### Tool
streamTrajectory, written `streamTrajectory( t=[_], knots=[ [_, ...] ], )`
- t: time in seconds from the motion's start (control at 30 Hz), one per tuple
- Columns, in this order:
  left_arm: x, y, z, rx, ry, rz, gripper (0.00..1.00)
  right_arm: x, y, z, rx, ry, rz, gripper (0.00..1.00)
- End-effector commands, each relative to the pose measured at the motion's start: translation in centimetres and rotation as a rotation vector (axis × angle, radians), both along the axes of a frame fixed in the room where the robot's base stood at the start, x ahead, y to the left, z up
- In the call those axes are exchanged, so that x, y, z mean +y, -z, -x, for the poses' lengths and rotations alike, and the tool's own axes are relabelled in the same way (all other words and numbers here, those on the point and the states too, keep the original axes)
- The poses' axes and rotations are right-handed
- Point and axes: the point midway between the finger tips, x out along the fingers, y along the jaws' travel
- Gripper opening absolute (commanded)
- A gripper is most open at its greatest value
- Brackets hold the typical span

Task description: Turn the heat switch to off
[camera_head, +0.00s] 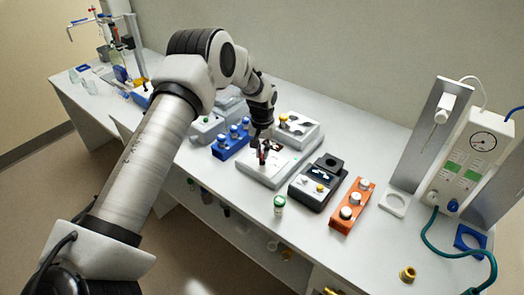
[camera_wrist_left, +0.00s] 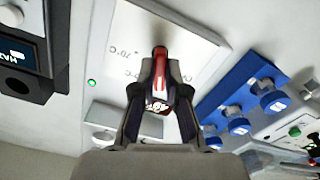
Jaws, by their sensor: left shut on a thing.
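My left gripper (camera_wrist_left: 160,90) is shut on a small dark-red object with white markings (camera_wrist_left: 159,100). In the head view the left gripper (camera_head: 263,155) is over the pale heating plate unit (camera_head: 262,172), where it partly covers the top. The wrist view shows this unit's white top plate (camera_wrist_left: 135,50) with °C markings. A green light (camera_wrist_left: 91,82) glows on the unit, and a pale block (camera_wrist_left: 108,117), perhaps the heat switch, is beside it. I cannot read its setting. My right gripper is not in view.
A black device with a display (camera_head: 318,182) and an orange rack (camera_head: 352,206) stand to the right. A blue rack (camera_head: 231,138) stands to the left. A green-capped vial (camera_head: 279,205) is near the bench's front edge. A gauge unit (camera_head: 468,165) is far right.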

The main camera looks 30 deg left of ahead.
Motion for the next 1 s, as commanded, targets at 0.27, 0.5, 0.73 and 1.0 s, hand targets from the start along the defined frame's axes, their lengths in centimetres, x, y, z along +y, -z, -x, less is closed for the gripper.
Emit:
streamTrajectory(
  t=[0.27,0.5,0.73,1.0],
  knots=[
    [0.0,0.2,0.1,0.003,0.001,0.001,0.38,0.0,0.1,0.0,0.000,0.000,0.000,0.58],
    [0.0,-0.3,0.0,0.000,0.001,0.000,0.38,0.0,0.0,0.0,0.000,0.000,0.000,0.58],
    [0.0,-4.9,-0.2,-0.002,0.002,0.000,0.38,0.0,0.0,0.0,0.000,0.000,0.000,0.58],
    [0.0,-10.7,-0.2,0.003,0.001,0.001,0.38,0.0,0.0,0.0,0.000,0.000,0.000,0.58]
  ],
)
